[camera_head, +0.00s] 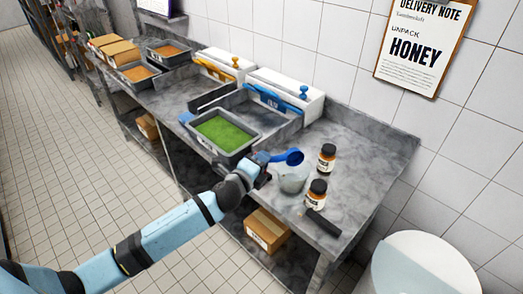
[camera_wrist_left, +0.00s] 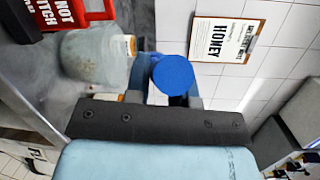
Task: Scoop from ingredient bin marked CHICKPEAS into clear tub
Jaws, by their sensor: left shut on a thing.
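My left gripper (camera_head: 264,171) is shut on a blue scoop (camera_head: 292,157), whose round head also shows in the left wrist view (camera_wrist_left: 172,73). In the head view the scoop's head is over the rim of the clear tub (camera_head: 292,181). The tub stands on the counter and shows beside the scoop in the left wrist view (camera_wrist_left: 95,58). I cannot tell what the scoop or tub holds. A bin of green food (camera_head: 245,150) stands left of the gripper. Bins of orange food (camera_head: 152,84) stand farther back. No CHICKPEAS mark is readable. My right gripper is not in view.
Two jars with dark lids (camera_head: 327,158) (camera_head: 316,193) stand right of the tub, near a black object (camera_head: 323,222). White boxes with blue (camera_head: 310,101) and yellow handles line the wall. A cardboard box (camera_head: 265,231) sits below. A red sign (camera_wrist_left: 80,15) shows in the wrist view.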

